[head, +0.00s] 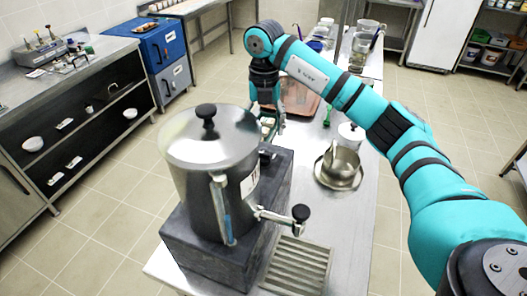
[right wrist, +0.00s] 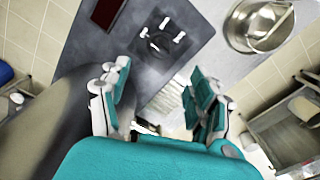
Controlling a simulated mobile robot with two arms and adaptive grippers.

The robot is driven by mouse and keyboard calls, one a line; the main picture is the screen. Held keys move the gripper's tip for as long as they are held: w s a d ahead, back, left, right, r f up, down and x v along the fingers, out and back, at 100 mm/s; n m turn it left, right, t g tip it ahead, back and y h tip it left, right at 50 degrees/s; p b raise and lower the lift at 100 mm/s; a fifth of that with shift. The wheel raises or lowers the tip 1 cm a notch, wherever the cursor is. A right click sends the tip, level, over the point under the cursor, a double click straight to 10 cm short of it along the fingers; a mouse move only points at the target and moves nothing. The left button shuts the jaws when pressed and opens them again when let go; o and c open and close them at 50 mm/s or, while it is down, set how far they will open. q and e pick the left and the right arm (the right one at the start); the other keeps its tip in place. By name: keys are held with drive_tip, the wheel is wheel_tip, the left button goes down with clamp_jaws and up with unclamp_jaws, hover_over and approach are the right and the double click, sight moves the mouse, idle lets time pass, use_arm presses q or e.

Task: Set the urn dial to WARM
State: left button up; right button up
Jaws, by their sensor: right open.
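The urn (head: 208,165) is a large metal cylinder with a domed lid and black knob, standing on a dark grey base (head: 215,245). In the right wrist view, the dial (right wrist: 158,43) is a round black knob on the base's dark top, with small white marks around it. I cannot read the marks or tell its setting. My right gripper (right wrist: 157,105) is open and empty, its fingers apart and the dial beyond them, not touched. In the head view my right gripper (head: 273,122) hangs behind the urn's right side, partly hidden. My left gripper is not in view.
A tap with a black handle (head: 300,213) sticks out over a slatted drip tray (head: 298,266). A metal pot (head: 344,165) stands right of the base. A dark red panel (right wrist: 106,12) lies near the dial. A brownish tray (head: 300,98) lies farther back on the counter.

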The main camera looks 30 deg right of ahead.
sight(264, 153)
wheel_tip(264, 153, down, 10)
drive_tip(key=p, duration=0.3)
drive_tip(key=shift+r, duration=0.15)
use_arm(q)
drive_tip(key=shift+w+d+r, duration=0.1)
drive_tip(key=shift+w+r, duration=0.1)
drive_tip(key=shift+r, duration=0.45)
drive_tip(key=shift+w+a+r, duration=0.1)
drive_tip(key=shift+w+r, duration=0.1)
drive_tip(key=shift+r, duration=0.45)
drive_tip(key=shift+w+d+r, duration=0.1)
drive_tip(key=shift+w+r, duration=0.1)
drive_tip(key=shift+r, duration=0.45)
use_arm(e)
drive_tip(key=shift+w+f, duration=0.15)
drive_tip(key=shift+f, duration=0.55)
drive_tip(key=c, duration=1.2)
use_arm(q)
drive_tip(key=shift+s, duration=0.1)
